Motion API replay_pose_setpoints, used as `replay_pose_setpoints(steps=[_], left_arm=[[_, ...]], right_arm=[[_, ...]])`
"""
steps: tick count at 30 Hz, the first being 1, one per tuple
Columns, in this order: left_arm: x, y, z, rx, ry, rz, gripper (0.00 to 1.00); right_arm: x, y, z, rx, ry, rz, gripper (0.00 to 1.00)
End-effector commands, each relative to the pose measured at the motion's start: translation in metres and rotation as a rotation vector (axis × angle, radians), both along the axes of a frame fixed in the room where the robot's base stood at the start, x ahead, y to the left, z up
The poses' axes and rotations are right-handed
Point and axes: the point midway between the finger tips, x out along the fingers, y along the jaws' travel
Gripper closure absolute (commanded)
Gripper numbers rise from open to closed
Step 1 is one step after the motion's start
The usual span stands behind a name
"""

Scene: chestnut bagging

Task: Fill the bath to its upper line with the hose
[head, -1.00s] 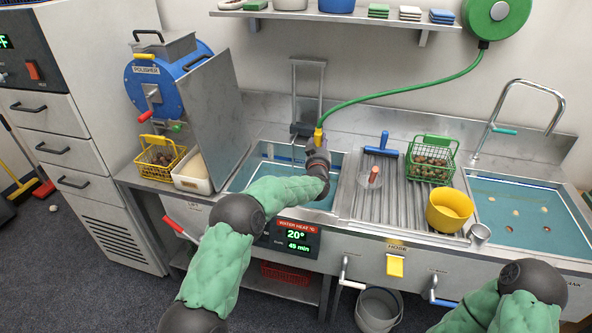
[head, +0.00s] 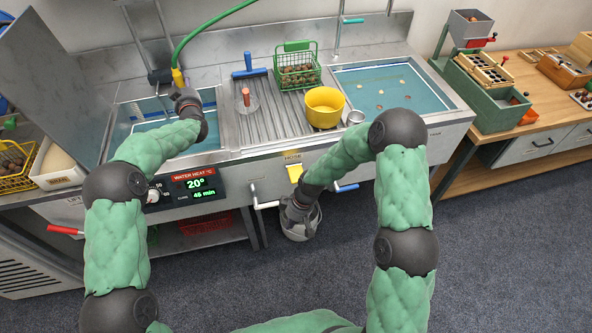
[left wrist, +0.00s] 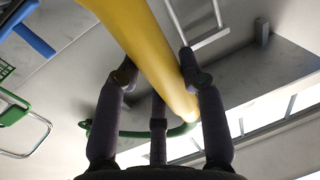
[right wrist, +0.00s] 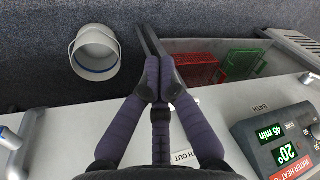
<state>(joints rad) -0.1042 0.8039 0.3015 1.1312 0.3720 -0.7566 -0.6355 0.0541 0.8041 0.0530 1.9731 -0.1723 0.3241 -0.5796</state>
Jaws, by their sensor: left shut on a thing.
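My left gripper (head: 180,92) is shut on the yellow nozzle (head: 177,78) of the green hose (head: 190,42), at the back of the left basin, the bath (head: 124,131). The nozzle (left wrist: 150,50) lies between its fingers in the left wrist view. The bath looks blue-green inside; my left arm hides part of it, and I cannot tell the water level against its lines. The yellow HOSE control (head: 294,173) is on the counter front, partly behind my right arm. My right gripper (right wrist: 161,88) looks shut and empty, pointing down in front of the counter by the bucket.
A grey bucket (right wrist: 95,53) stands on the floor below. A white-handled lever (head: 266,205) and a blue-handled lever (head: 346,188) stick out of the counter front. A yellow bowl (head: 324,107) and green chestnut basket (head: 297,72) stand on the drainboard. The display (head: 194,184) reads 20°.

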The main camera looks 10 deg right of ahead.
Motion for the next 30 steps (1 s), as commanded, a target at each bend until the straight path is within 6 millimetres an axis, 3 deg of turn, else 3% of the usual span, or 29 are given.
replay_pose_setpoints(steps=[1, 3, 9, 15, 18, 24, 30], left_arm=[[0.0, 0.001, 0.001, -0.001, -0.001, 0.002, 1.0], [0.0, 0.001, 0.001, -0.001, -0.001, 0.002, 1.0], [0.0, 0.001, 0.001, -0.001, -0.001, 0.002, 1.0], [0.0, 0.001, 0.001, -0.001, -0.001, 0.002, 1.0], [0.0, 0.001, 0.001, -0.001, -0.001, 0.002, 1.0], [0.0, 0.001, 0.001, -0.001, -0.001, 0.002, 1.0], [0.0, 0.001, 0.001, -0.001, -0.001, 0.002, 1.0]], right_arm=[[0.021, -0.002, 0.017, -0.017, -0.032, 0.079, 1.0], [0.045, -0.007, 0.04, -0.045, -0.062, 0.198, 1.0], [0.097, -0.025, 0.114, -0.135, -0.121, 0.502, 1.0], [0.127, -0.042, 0.187, -0.216, -0.143, 0.728, 1.0], [0.134, -0.048, 0.214, -0.243, -0.145, 0.801, 1.0], [0.138, -0.055, 0.24, -0.269, -0.14, 0.869, 1.0], [0.138, -0.056, 0.242, -0.271, -0.139, 0.876, 1.0]])
